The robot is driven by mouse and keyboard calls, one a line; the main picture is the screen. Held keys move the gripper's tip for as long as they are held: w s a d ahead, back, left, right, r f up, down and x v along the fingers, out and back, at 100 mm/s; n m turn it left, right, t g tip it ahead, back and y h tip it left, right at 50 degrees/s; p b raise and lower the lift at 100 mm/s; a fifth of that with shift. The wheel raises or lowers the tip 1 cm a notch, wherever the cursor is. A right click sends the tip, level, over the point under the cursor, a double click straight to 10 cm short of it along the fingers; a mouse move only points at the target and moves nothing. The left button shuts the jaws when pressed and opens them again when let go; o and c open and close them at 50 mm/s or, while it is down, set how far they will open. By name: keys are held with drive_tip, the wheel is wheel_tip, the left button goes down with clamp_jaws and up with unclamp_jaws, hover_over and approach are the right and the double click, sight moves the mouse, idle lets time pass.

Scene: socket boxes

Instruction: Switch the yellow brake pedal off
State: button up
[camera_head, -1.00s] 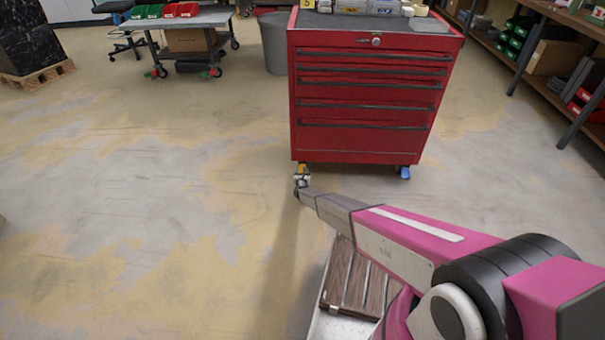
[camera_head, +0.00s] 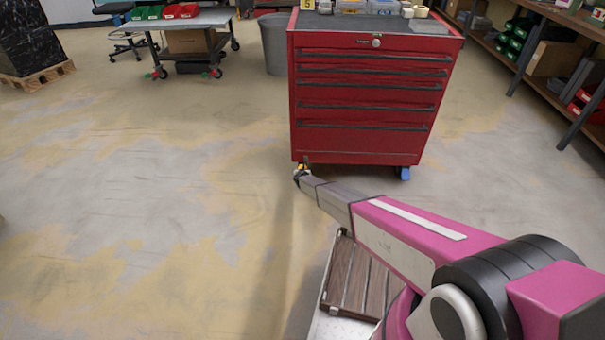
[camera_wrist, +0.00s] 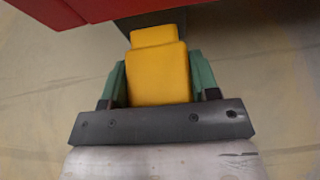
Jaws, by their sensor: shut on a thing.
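The yellow brake pedal (camera_wrist: 158,72) is on the caster under the front left corner of the red tool cabinet. In the wrist view it sits between the two green fingers of my gripper (camera_wrist: 160,82), one on each side, and the gripper is shut on it. In the head view only a small bit of yellow pedal (camera_head: 304,168) shows beside the end of my arm. My gripper (camera_head: 300,176) is low near the floor there, and its fingers are too small to make out. The pedal's tilt cannot be told.
The red tool cabinet (camera_head: 365,100) stands just above and behind the pedal, with a blue caster pedal (camera_head: 403,173) at its right corner. A grey bin (camera_head: 275,45) and a wheeled table (camera_head: 195,20) stand behind. Shelves line the right.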

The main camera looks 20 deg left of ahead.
drive_tip(key=shift+s+r+g, duration=0.1)
drive_tip(key=shift+r+g, duration=0.05)
drive_tip(key=shift+g, duration=0.25)
idle(0.3)
drive_tip(key=o, duration=1.3)
drive_tip(key=v, duration=1)
drive_tip(key=shift+s+r, duration=0.25)
drive_tip(key=shift+s, duration=0.1)
